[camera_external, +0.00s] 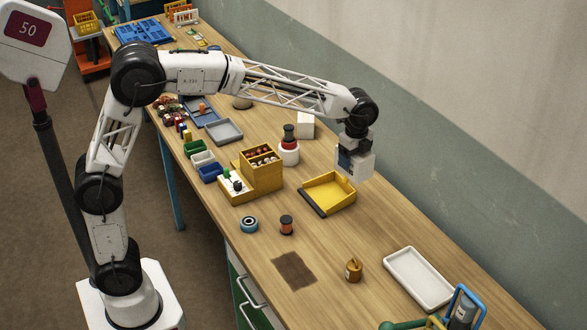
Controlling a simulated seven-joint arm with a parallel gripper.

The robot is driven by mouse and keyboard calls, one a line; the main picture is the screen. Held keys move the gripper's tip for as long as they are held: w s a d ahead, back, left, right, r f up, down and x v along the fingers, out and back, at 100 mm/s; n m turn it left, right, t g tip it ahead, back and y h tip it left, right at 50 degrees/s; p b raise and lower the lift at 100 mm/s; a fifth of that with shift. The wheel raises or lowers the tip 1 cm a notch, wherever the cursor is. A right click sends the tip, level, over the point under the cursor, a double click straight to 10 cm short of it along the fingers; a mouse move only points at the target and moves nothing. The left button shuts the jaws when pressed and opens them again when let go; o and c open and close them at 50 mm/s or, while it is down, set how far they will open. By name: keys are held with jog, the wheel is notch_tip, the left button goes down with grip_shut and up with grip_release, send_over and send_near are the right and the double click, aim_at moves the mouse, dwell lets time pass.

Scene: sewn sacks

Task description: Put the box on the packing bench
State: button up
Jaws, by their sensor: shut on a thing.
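My gripper (354,148) is at the end of my arm, over the right-hand part of the wooden bench (400,222). It is shut on a pale grey-white box (361,165) with a dark blue patch on its left side. The box hangs under the wrist, seemingly above the bench, up and right of the yellow tray. The fingertips are too small to make out clearly. I cannot tell the exact gap between the box and the bench.
A yellow dustpan-like tray (330,190) lies below the gripper. A white tray (419,279) and a brass weight (354,269) are nearer. Bare wood lies between.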

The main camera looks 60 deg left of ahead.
jog(key=w+a, duration=0.2)
jog(key=a, duration=2.9)
jog(key=s+a, duration=0.4)
jog(key=a, duration=0.6)
jog(key=s+a, duration=0.3)
jog(key=a, duration=0.7)
jog(key=s+a, duration=0.4)
jog(key=a, duration=0.5)
notch_tip(320, 180, down, 18)
jog(key=shift+a+n, duration=0.3)
jog(key=shift+a, duration=0.1)
jog(key=shift+a, duration=0.1)
jog(key=w+a, duration=0.2)
jog(key=w, duration=0.2)
jog(key=w+a+f, duration=0.1)
jog(key=w+a, duration=0.2)
jog(key=w, duration=0.2)
jog(key=w+a, duration=0.3)
jog(key=w, duration=0.1)
jog(key=shift+w+a+f, duration=0.15)
jog(key=shift+a+f, duration=0.1)
jog(key=shift+f, duration=0.05)
jog(key=shift+f, duration=1.75)
